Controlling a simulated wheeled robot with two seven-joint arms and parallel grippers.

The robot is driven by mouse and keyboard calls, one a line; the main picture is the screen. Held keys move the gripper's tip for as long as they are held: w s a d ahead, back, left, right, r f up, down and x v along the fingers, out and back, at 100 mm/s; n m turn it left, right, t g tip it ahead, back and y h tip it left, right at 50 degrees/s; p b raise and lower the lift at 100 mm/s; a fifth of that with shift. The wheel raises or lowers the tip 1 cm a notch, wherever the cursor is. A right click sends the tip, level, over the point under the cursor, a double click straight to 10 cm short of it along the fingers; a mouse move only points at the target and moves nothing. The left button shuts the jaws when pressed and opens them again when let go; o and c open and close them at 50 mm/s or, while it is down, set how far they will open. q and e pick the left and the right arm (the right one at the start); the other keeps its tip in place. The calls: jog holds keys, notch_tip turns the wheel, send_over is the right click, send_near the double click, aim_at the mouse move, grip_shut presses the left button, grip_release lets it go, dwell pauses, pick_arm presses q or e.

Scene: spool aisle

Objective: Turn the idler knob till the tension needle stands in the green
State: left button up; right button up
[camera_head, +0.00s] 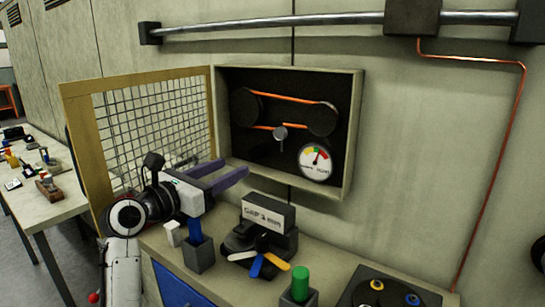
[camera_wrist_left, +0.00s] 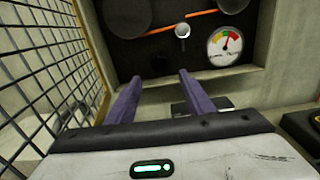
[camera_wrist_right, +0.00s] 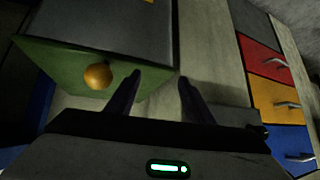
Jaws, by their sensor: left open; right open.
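The idler knob (camera_head: 280,132) is a small grey knob under the orange belt in the open wall box. It also shows in the left wrist view (camera_wrist_left: 183,30), beyond the fingertips. The round white tension gauge (camera_head: 314,161) is to its lower right, with green, yellow and red marks; it also shows in the left wrist view (camera_wrist_left: 225,45). Its needle points roughly upward, but its exact colour zone is too small to tell. My left gripper (camera_head: 234,168) is open and empty, below and left of the knob, apart from it. My right gripper (camera_wrist_right: 160,77) is open and empty.
The mesh door (camera_head: 150,125) stands open left of the box (camera_head: 347,140). Below, the bench holds a black labelled device (camera_head: 268,215), a grey cup (camera_head: 199,254) and a green cylinder (camera_head: 300,284). A green drawer front with an orange knob (camera_wrist_right: 98,76) is near my right gripper.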

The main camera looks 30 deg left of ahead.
aim_at(254, 155)
pick_arm(q)
jog(key=w, duration=1)
jog(key=shift+w+d+r+p, duration=0.1)
jog(key=shift+w+d+p, duration=0.1)
jog(key=shift+d+p, duration=0.2)
jog(key=c, duration=1)
jog(key=shift+n, duration=0.3)
jog(key=shift+c, duration=0.2)
jog(key=shift+n, duration=0.6)
jog(key=n, duration=0.6)
jog(key=shift+n, duration=0.3)
